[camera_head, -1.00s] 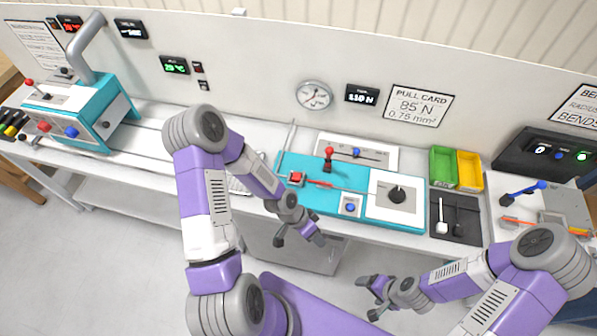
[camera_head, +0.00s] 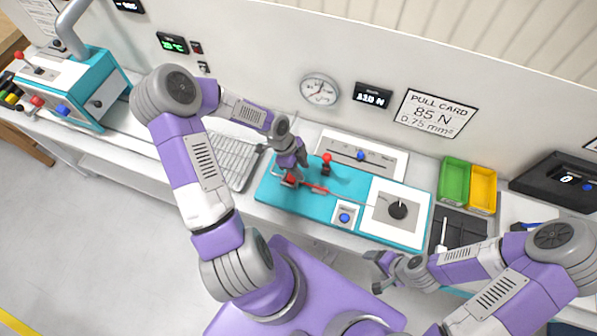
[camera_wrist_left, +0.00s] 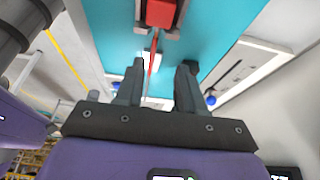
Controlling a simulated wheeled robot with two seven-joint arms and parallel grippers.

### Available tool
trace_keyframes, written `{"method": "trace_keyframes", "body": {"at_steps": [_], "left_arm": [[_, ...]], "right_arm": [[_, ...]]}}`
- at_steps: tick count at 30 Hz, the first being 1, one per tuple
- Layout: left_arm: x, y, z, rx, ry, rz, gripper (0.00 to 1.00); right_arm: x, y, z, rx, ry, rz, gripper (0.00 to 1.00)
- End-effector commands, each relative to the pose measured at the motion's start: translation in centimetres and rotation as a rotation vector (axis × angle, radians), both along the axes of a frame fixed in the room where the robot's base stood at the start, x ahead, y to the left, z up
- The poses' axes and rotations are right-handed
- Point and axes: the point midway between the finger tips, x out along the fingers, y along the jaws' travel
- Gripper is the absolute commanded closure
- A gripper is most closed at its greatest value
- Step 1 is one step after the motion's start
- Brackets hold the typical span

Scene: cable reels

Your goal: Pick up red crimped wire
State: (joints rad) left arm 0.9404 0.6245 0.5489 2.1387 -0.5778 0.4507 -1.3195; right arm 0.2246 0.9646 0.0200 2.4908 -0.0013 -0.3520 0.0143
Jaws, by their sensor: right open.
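The red crimped wire (camera_head: 314,188) lies on the teal fixture (camera_head: 332,210), running right from the red clamp block (camera_head: 290,181) toward the panel with a black knob. In the left wrist view the wire (camera_wrist_left: 153,55) shows as a thin red line below the red block (camera_wrist_left: 161,13), between my finger lines. My left gripper (camera_head: 295,168) is over the left end of the fixture beside the red block; its fingers (camera_wrist_left: 161,72) are apart with nothing gripped. It hides part of the block. My right gripper (camera_head: 374,268) is open and empty in front of the bench edge.
A red-knobbed lever (camera_head: 326,160) stands just right of my left gripper. A blue button (camera_head: 345,217) and a black knob (camera_head: 398,209) are on the fixture. A wire rack (camera_head: 231,160) lies left. Green (camera_head: 453,179) and yellow bins (camera_head: 483,187) stand right.

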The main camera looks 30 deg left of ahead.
Motion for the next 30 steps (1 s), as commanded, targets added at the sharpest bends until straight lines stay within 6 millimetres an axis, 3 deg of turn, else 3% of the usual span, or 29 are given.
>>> {"method": "trace_keyframes", "body": {"at_steps": [12,22,30], "left_arm": [[-0.1,-2.2,-5.3,-0.002,0.000,-0.001,0.62],[0.0,-2.4,-5.9,-0.001,0.000,0.002,0.62],[0.0,-2.4,-5.9,-0.001,0.000,0.002,1.00]], "right_arm": [[0.0,0.0,-0.6,0.000,0.000,0.000,0.19],[0.0,0.0,-0.6,0.000,0.000,0.000,0.19],[0.0,0.0,-0.6,0.000,0.000,0.000,0.19]]}}
